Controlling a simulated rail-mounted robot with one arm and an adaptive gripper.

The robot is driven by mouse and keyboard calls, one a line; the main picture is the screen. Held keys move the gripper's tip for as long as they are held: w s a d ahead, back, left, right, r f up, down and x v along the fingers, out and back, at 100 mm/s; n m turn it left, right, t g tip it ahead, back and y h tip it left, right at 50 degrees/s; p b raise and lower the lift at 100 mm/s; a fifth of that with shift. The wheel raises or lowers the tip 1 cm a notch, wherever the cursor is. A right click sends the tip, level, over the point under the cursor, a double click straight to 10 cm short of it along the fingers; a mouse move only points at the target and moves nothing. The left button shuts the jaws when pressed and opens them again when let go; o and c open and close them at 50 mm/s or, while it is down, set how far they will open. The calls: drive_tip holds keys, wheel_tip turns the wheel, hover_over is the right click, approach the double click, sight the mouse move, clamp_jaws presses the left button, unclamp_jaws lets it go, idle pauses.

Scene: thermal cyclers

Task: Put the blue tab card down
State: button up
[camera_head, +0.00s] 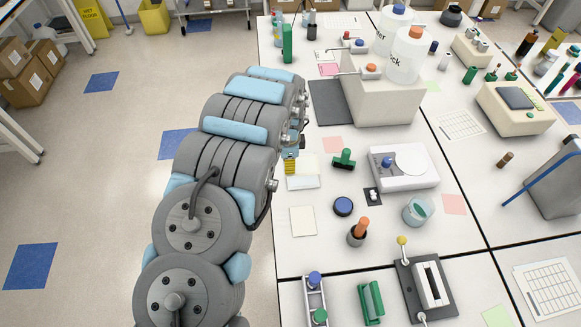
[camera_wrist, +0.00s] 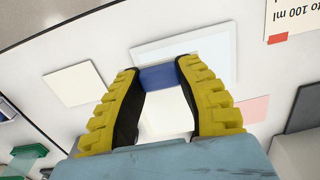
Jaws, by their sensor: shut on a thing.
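My gripper (camera_wrist: 160,78), with ridged yellow fingers, is shut on the tab, one finger at each side. The tab is hidden there by my gripper. I cannot tell whether the card touches the bench.

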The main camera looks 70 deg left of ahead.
drive_tip(key=shift+w+a+f, duration=0.35)
drive_tip(key=shift+a+f, duration=0.15)
drive_tip(key=shift+f, duration=0.15)
drive_tip(key=shift+w+a+f, duration=0.35)
drive_tip(key=shift+a+f, duration=0.1)
drive_tip(key=shift+f, duration=0.2)
drive_tip(key=shift+a+f, duration=0.1)
drive_tip(key=shift+f, duration=0.2)
drive_tip(key=shift+w+a, duration=0.1)
drive_tip(key=shift+a+f, duration=0.1)
drive_tip(key=shift+f, duration=0.05)
drive_tip(key=shift+a+f, duration=0.1)
drive_tip(key=shift+f, duration=1.55)
drive_tip(key=shift+f, duration=0.15)
drive_tip(key=o, duration=0.9)
